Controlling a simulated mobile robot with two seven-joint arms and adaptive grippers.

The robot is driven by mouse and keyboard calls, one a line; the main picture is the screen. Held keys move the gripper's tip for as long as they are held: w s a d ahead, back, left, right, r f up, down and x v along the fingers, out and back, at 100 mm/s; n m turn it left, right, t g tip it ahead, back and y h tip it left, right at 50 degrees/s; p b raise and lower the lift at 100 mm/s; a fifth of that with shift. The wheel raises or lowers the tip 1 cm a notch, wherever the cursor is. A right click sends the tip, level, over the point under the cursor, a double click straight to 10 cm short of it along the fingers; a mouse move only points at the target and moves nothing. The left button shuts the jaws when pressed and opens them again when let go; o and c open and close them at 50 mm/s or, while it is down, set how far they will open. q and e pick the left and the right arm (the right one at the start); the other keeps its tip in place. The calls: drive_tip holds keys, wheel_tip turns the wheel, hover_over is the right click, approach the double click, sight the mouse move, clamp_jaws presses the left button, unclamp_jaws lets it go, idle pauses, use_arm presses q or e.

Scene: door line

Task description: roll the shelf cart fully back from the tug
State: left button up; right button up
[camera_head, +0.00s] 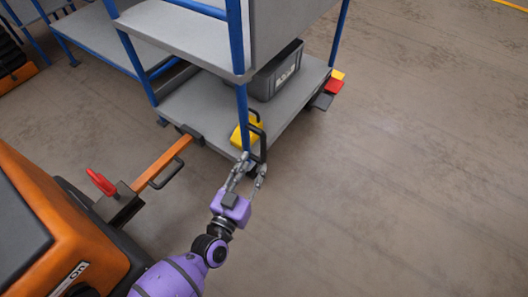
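The shelf cart (193,108) has grey decks and blue posts and stands at the top middle. A black handle (264,141) stands up at its near corner, by a yellow block (240,134). The orange tug (70,222) is at the lower left. Its orange drawbar (163,161), with a red lever (101,182) at its base, reaches toward a dark coupling (192,134) on the cart; I cannot tell whether they are latched. My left gripper (254,163) has its fingers apart at the handle's lower end; contact is unclear. My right gripper is out of view.
A grey bin (277,74) sits on the cart's lower deck. Red and yellow pedals (335,82) stick out at the cart's right end. Another blue-framed cart (97,42) stands behind at the upper left. The concrete floor (420,160) to the right is clear.

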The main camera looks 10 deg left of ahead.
sight(262, 152)
use_arm(q)
drive_tip(key=b+x, duration=0.2)
drive_tip(key=x, duration=0.5)
drive_tip(key=shift+w+d, duration=0.1)
drive_tip(key=shift+w, duration=0.2)
drive_tip(key=shift+c, duration=0.6)
clamp_jaws()
